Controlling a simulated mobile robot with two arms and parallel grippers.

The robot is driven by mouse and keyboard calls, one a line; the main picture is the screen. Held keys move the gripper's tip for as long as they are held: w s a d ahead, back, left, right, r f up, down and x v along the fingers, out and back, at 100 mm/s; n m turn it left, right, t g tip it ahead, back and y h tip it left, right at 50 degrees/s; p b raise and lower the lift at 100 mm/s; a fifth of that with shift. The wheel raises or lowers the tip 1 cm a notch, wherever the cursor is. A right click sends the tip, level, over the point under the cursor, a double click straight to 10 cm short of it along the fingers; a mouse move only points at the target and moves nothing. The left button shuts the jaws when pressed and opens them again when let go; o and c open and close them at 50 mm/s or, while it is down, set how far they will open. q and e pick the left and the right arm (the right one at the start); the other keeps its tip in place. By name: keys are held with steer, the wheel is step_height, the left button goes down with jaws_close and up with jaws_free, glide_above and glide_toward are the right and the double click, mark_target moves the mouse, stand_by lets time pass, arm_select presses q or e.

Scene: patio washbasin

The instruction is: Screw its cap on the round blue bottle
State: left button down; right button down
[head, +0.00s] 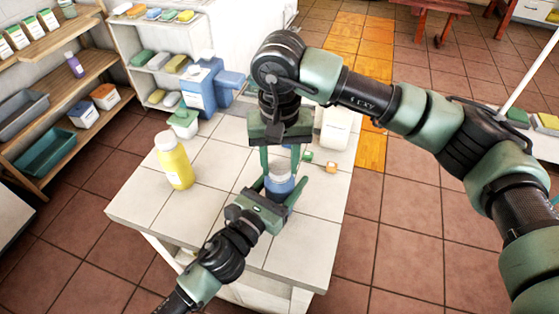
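The round blue bottle (279,187) stands upright on the white tiled table, partly hidden by my grippers. My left gripper (280,192) reaches in from the lower left, with its fingers on either side of the bottle's body, and looks shut on it. My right gripper (281,168) points straight down above the bottle. Its fingers are on both sides of a pale cap (281,164) at the bottle's top, and it looks shut on this cap. The cap is in line with the bottle; whether its thread is engaged cannot be seen.
A yellow bottle with a white cap (174,162) stands left on the tiled table (225,168). A large blue container (201,88) and a green-and-white tub (183,124) are at the back. A white container (334,130) and small green and orange pieces (331,167) lie right of the grippers.

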steer(key=m, duration=0.8)
steer(key=shift+m, duration=0.3)
steer(key=m, duration=0.3)
steer(key=shift+m, duration=0.4)
steer(key=m, duration=2.1)
steer(key=shift+m, duration=0.4)
steer(key=c, duration=0.8)
jaws_free()
steer(key=shift+f, duration=0.1)
